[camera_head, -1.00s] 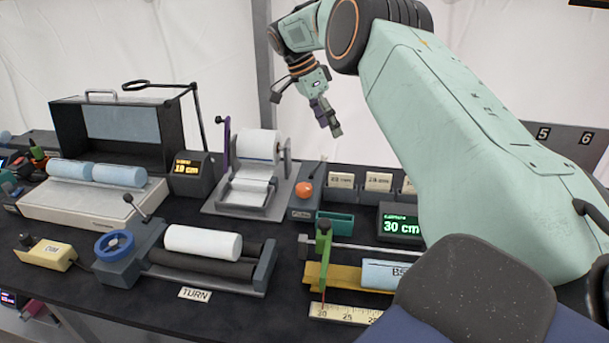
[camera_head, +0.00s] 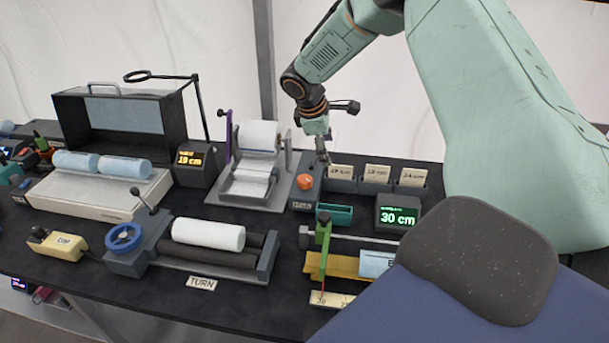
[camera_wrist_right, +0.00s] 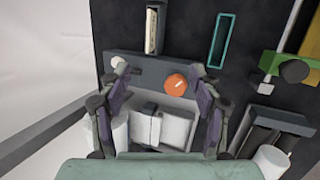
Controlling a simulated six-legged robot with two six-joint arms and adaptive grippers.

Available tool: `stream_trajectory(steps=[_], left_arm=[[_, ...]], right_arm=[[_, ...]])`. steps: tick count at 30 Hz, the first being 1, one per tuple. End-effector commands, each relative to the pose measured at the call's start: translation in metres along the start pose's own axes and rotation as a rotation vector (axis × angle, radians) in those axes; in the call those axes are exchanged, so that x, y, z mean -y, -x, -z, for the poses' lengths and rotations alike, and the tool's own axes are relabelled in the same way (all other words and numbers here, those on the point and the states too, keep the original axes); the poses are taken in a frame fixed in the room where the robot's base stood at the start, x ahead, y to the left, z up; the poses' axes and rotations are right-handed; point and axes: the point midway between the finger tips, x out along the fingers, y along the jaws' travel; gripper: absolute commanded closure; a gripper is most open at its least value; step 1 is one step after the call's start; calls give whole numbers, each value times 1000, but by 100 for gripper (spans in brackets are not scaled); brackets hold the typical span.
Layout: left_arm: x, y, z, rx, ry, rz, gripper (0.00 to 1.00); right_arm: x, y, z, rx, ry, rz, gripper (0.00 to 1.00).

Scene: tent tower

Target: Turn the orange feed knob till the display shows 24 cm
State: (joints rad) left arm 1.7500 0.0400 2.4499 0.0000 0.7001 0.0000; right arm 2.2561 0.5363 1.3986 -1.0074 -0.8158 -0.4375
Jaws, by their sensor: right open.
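The orange knob (camera_head: 305,182) sits on a small grey box beside the paper roll feeder (camera_head: 258,165). In the right wrist view the knob (camera_wrist_right: 175,84) appears between my finger tips, closer to the right finger. My right gripper (camera_head: 322,157) is open and empty, pointing down above and slightly behind the knob; I see no contact. It also shows in the wrist view (camera_wrist_right: 160,78). A green-lit display (camera_head: 398,217) reads 30 cm. A yellow-lit display (camera_head: 190,158) reads 19 cm. My left gripper is not in view.
Card holders (camera_head: 376,177) stand right of the knob, and a teal tray (camera_head: 335,214) is in front. A roller unit with a blue handwheel (camera_head: 124,238) stands at front left. A thin dark stand (camera_head: 204,110) rises behind the yellow display.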

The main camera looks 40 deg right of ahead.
Motion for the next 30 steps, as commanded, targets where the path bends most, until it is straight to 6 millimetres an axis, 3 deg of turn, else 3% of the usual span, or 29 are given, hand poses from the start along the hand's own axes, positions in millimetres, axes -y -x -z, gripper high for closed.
stream_trajectory(steps=[10,18,24,30], left_arm=[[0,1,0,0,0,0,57],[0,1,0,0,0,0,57],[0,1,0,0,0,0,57],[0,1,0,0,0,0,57]], right_arm=[[36,-16,30,-125,891,-82,36],[38,-14,52,-167,1446,-221,36],[37,-13,56,-160,1618,-258,36],[36,-29,59,-156,1637,-255,36]])
